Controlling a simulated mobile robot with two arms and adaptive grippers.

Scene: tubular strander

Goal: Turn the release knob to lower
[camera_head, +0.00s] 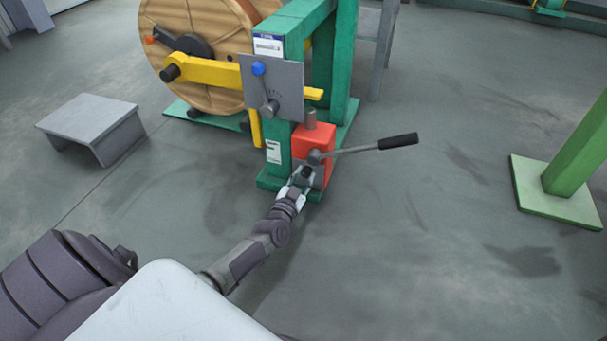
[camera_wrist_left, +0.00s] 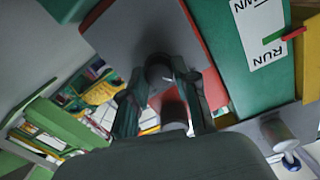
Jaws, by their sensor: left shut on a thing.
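The red jack (camera_head: 318,146) stands at the foot of the green stand, its lever with a black grip (camera_head: 398,141) reaching out to the right. The release knob (camera_head: 306,172) is a small dark part low on the jack's front, mostly hidden by my gripper. My left gripper (camera_head: 299,181) is at this spot, shut on the knob. In the left wrist view its two fingers (camera_wrist_left: 164,80) stand on either side of a dark round part, with red behind; the knob's turn angle cannot be told. My right gripper is not in view.
A green stand (camera_head: 322,50) carries a wooden reel (camera_head: 200,82), a yellow arm (camera_head: 212,73) and a grey plate with a blue-knobbed lever (camera_head: 285,90). A grey step (camera_head: 90,113) is at left, a green post (camera_head: 575,155) at right. The floor between is clear.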

